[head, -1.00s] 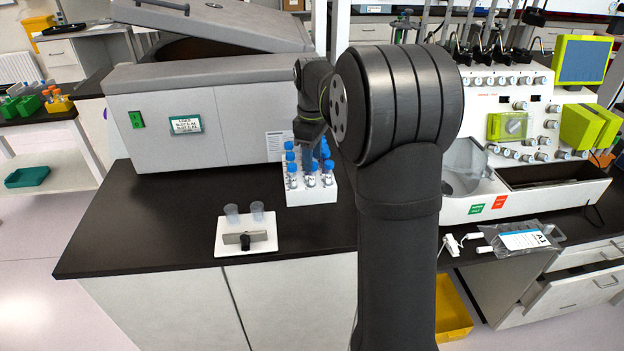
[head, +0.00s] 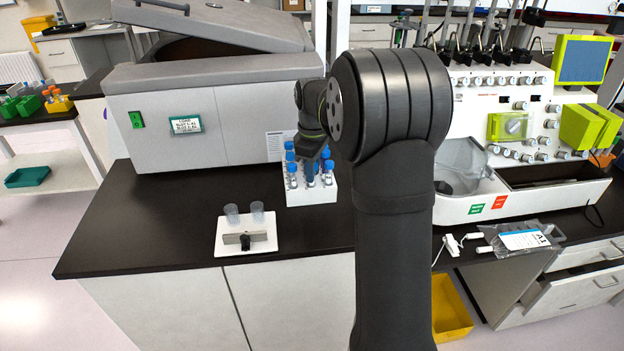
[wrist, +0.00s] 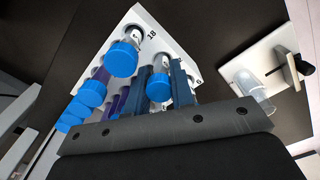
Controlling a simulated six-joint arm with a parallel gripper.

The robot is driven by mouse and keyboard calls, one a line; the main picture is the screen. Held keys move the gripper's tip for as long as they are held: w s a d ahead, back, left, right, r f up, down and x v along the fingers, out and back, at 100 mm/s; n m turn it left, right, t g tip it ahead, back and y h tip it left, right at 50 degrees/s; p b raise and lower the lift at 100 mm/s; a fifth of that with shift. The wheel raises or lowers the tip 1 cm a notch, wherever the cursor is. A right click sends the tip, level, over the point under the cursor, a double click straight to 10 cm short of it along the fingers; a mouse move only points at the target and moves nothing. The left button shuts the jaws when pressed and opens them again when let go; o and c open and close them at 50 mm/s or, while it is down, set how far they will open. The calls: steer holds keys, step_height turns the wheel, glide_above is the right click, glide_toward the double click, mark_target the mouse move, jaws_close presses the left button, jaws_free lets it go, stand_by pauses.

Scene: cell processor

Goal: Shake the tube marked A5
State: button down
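A white rack (head: 312,197) holds several upright tubes with blue caps on the dark bench. My gripper (head: 310,168) points down among the tubes at the rack in the head view. In the wrist view, the two fingers of my gripper (wrist: 160,85) stand on either side of one blue-capped tube (wrist: 159,90). Whether they press on it or leave a small gap cannot be told. Another blue-capped tube (wrist: 122,58) stands just left of the fingers, with more caps further left. No A5 mark is readable on any tube.
A white holder (head: 232,248) with two clear cups stands left of the rack. A grey machine (head: 225,110) stands behind, and a white instrument (head: 480,208) to the right. The bench left of the holder is clear.

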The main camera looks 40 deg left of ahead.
steer(key=shift+r, duration=0.2)
steer(key=shift+r, duration=3.35)
step_height(320, 180, up, 8)
